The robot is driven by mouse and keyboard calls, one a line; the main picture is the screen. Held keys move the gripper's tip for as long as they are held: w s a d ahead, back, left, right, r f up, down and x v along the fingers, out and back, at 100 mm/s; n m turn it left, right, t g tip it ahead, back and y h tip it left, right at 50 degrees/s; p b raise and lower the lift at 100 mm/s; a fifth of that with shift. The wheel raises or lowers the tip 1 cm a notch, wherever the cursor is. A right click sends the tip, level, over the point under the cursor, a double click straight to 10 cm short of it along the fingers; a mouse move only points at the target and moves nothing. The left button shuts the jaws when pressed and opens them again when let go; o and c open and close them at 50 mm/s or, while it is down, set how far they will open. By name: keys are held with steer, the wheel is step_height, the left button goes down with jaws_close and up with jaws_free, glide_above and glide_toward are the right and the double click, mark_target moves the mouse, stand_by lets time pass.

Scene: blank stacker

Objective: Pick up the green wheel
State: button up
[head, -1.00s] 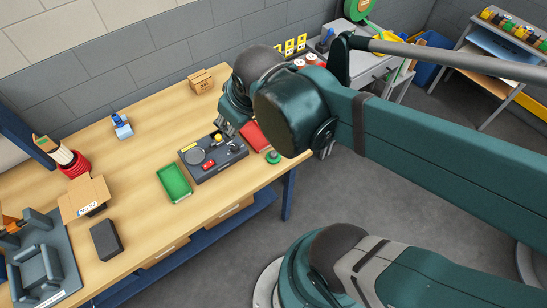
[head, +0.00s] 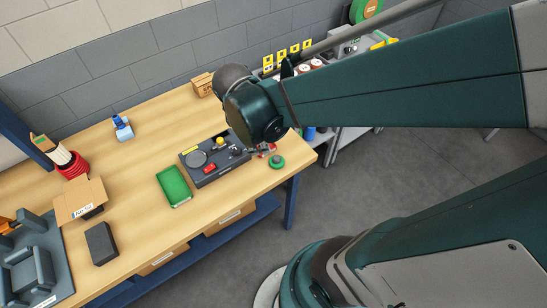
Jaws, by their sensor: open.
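The green wheel (head: 277,162) lies on the workbench near its right front corner. It is small and round, with a lighter ring and a darker middle. My gripper (head: 258,153) is low over the bench, just left of and behind the wheel, and apart from it in the picture. The gripper is small and partly hidden by my dark green wrist; its jaws are open and nothing shows between them.
A dark panel (head: 190,172) with a round plate, red and yellow parts stands left of my gripper. A green tray (head: 174,186) lies left of it. A red thing (head: 271,148) shows partly behind my gripper. Bare wood (head: 225,193) lies in front.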

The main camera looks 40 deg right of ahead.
mark_target(277, 158)
steer(key=d+f+n+g+h+b, duration=0.1)
steer(key=d+f+n+g+b, duration=0.1)
steer(key=f+n, duration=0.3)
steer(key=shift+s+d+f+h, duration=0.3)
steer(key=shift+d+f, duration=0.35)
steer(key=shift+f, duration=0.65)
steer(key=shift+x, duration=1.3)
steer(key=shift+f, duration=0.1)
steer(key=shift+b+x, duration=0.7)
steer(key=shift+x, duration=1.8)
steer(key=c, duration=0.7)
